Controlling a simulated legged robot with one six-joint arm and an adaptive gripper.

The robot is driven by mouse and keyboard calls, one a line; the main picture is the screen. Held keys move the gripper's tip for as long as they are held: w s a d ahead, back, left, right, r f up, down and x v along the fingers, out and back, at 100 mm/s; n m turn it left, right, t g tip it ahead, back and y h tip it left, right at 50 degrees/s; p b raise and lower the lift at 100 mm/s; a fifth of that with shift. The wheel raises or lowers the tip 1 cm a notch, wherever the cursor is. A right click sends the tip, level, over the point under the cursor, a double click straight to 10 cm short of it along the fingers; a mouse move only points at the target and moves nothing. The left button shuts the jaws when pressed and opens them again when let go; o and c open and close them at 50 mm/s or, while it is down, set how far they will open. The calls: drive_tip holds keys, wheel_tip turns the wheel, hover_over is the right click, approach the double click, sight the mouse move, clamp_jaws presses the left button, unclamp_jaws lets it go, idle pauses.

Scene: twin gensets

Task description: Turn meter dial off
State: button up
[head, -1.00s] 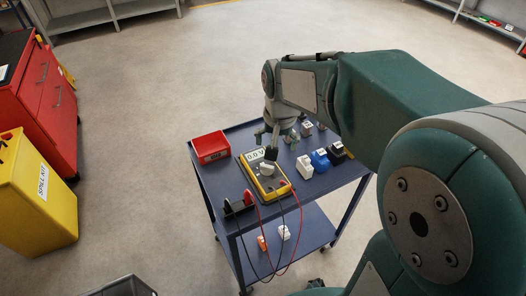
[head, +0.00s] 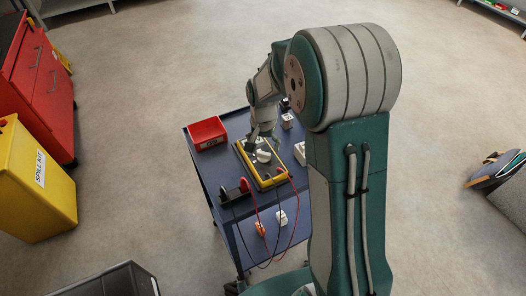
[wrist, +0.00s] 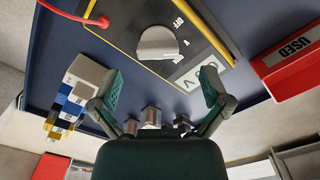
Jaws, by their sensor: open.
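The yellow-edged meter (head: 270,178) lies on the blue cart top, with red and black leads plugged in at its near end. Its round white dial (head: 263,155) shows just below my gripper (head: 262,138). In the wrist view the dial (wrist: 158,43) sits ahead of and between my open fingers (wrist: 160,93), apart from them. The word OFF and a letter V are printed beside the dial, and the display (wrist: 205,75) is partly in view. In the head view my gripper covers the display end of the meter.
A red bin (head: 207,132) marked USED stands at the cart's far left corner. Small blocks, including a white one (wrist: 88,75), stand beside the meter. Red and black leads (head: 287,215) hang over the near edge. A yellow spill kit bin (head: 38,185) stands on the floor at left.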

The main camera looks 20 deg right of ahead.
sight(264, 153)
drive_tip(key=shift+d+f, duration=0.1)
drive_tip(key=shift+f, duration=1.75)
drive_tip(key=shift+c, duration=0.3)
drive_tip(key=c, duration=1.1)
drive_tip(key=n, duration=0.4)
drive_tip(key=shift+s+n, duration=0.1)
drive_tip(key=shift+n, duration=2.4)
